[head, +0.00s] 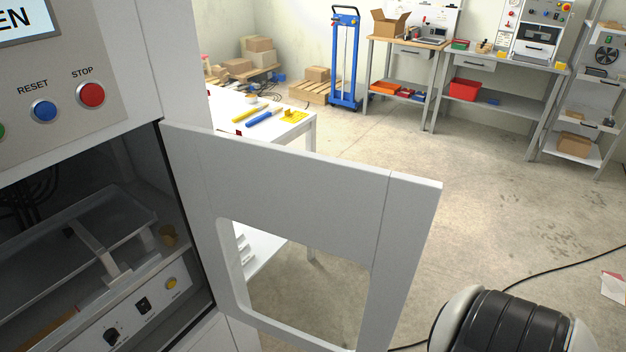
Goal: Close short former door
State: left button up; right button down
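The short former door (290,180) is a light grey panel with a rounded window opening. It stands open in the middle of the head view, swung out from the box former (185,80). Its hinge side meets the machine at the left, and its free edge points right. The former's dark interior (80,220) is exposed, with a metal tray and a small control panel (140,305) inside. Neither gripper is in view. A black and white part of my own arm shows at the bottom right, apart from the door.
A red STOP button (91,95) and a blue RESET button (43,111) sit on the machine's front. A white table (292,130) with tools stands behind the door. Workbenches (500,85) line the back. The floor right of the door is mostly clear; a black cable (560,262) crosses it.

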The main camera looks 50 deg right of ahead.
aim_at(380, 220)
jog(key=l+u, duration=0.2)
jog(key=l, duration=0.25)
jog(key=l+u, duration=0.2)
jog(key=l, duration=0.25)
jog(key=l+u, duration=0.25)
jog(key=l, duration=0.2)
jog(key=k+l+u, duration=0.2)
jog(key=l, duration=0.25)
jog(key=l+u, duration=0.2)
jog(key=l, duration=0.25)
jog(key=k+l+u, duration=0.2)
jog(key=l, duration=0.2)
jog(key=i+l, duration=0.05)
jog(key=i, duration=0.05)
